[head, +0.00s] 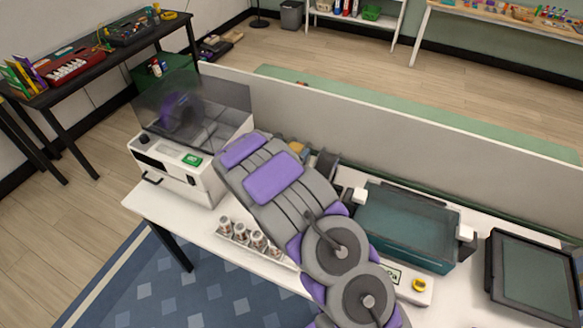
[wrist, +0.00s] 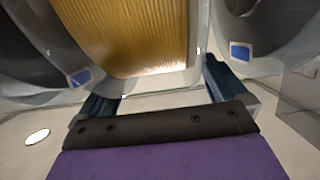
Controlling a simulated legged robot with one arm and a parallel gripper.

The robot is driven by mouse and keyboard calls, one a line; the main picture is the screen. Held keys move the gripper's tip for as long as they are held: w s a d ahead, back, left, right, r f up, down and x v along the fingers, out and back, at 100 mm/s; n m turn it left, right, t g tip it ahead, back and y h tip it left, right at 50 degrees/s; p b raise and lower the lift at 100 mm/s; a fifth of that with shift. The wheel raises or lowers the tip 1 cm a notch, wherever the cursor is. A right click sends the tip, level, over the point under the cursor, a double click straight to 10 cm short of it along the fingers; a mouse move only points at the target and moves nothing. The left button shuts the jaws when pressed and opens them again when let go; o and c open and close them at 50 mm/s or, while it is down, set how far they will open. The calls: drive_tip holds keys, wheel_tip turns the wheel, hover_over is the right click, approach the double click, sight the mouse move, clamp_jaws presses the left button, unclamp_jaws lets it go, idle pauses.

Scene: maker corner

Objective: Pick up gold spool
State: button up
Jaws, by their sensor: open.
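The gold spool (wrist: 130,35) fills the upper middle of the wrist view, its ribbed gold winding close in front of my gripper. A small gold patch (head: 297,146) shows past my arm in the head view and looks like the same spool. My gripper (wrist: 157,88) is open, its two dark blue fingers apart at the lower edge of the winding, one toward each side. Nothing is held. I cannot tell whether the fingers touch the spool. In the head view my arm hides the gripper and most of the spool.
In the wrist view, a dark spool (wrist: 262,25) with a blue label is close on the right. On the white table are a 3D printer (head: 185,160), several small jars (head: 250,236), a teal-lidded machine (head: 405,225) and a black-framed panel (head: 535,278). A low partition (head: 400,132) runs behind.

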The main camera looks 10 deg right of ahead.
drive_tip(key=shift+w+d+f, duration=0.1)
drive_tip(key=shift+w+d, duration=0.15)
drive_tip(key=shift+d, duration=0.25)
drive_tip(key=shift+w+d+f, duration=0.1)
drive_tip(key=shift+w+d, duration=0.1)
drive_tip(key=shift+d, duration=0.25)
drive_tip(key=shift+a, duration=0.75)
drive_tip(key=c, duration=0.3)
drive_tip(key=shift+d, duration=0.5)
drive_tip(key=c, duration=0.6)
drive_tip(key=shift+a, duration=0.3)
drive_tip(key=c, duration=0.8)
drive_tip(key=shift+d, duration=0.1)
clamp_jaws()
